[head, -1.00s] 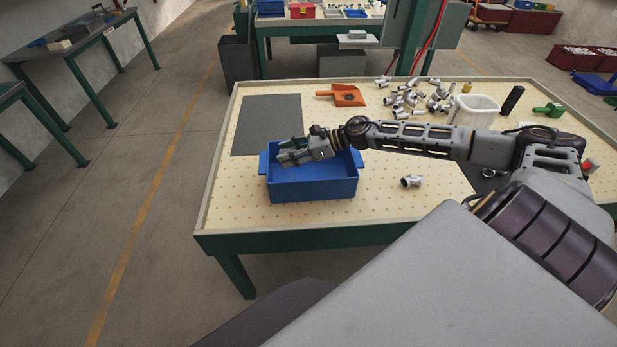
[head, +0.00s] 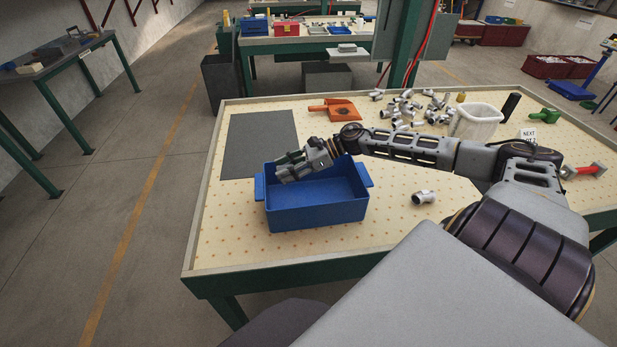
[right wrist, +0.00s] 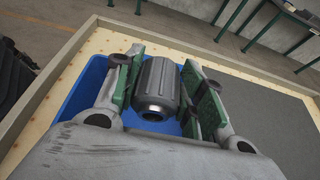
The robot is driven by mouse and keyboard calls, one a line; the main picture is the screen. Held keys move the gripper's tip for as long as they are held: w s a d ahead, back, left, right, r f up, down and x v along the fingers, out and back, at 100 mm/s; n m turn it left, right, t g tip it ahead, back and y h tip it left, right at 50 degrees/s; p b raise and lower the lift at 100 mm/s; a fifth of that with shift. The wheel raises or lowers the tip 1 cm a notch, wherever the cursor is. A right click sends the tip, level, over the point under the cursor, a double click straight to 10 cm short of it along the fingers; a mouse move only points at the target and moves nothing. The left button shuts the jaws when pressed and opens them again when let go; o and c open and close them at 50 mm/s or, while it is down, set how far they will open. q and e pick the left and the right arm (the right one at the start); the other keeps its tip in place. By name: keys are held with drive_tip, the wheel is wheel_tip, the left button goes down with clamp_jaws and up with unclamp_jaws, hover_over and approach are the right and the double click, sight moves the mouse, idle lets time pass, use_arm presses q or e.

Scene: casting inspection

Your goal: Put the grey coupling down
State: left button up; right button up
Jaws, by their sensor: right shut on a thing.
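The grey coupling (right wrist: 157,84) is a ribbed dark-grey cylinder with a bright metal rim at its near end. It sits between the green pads of my right gripper (right wrist: 160,80), which is shut on it. In the head view my right gripper (head: 287,168) is over the back left part of the blue bin (head: 318,217). The coupling is hard to make out from the gripper in the head view. Blue bin wall shows beneath and beside the coupling in the wrist view (right wrist: 82,88). My left gripper is not in view.
A dark grey mat (head: 262,138) lies behind the bin. A single pipe fitting (head: 424,197) lies right of it. An orange scoop (head: 335,109), several fittings (head: 405,108) and a white container (head: 476,121) stand at the back. The table front near the bin is clear.

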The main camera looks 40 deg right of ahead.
drive_tip(key=shift+w+f+b, duration=0.3)
drive_tip(key=shift+w+f, duration=0.05)
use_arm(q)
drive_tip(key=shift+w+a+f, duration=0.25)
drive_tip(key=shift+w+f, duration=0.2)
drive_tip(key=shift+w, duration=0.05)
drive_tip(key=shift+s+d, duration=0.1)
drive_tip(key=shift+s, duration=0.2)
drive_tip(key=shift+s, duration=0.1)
use_arm(e)
drive_tip(key=shift+f, duration=0.25)
hover_over(288, 205)
wheel_tip(288, 205, down, 5)
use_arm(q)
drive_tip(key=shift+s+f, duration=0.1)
use_arm(e)
drive_tip(key=shift+d+f, duration=0.1)
drive_tip(key=shift+f, duration=2.1)
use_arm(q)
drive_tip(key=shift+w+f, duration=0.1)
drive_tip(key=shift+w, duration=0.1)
use_arm(e)
drive_tip(key=shift+f, duration=0.15)
